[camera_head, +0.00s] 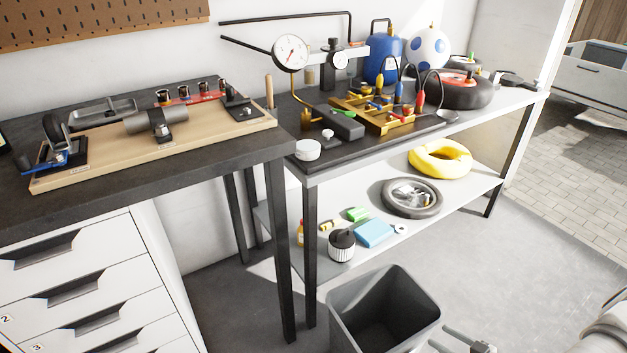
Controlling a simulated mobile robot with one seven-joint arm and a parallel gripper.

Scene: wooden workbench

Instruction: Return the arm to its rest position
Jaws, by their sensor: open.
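My gripper (441,337) shows at the bottom edge of the view, partly cut off by the frame. Its two fingers point left and stand apart, with nothing seen between them. It is low, in front of the right side of a grey bin (385,310) on the floor. Part of my arm shows at the lower right corner. Most of the arm is out of view.
A dark workbench (230,160) with drawers stands at left, carrying a wooden fixture board (100,150). A second bench (480,117) at right holds a dial gauge (290,53) and tools. Its lower shelf (300,225) holds a yellow ring (440,158) and a wheel (411,198). Floor at right is clear.

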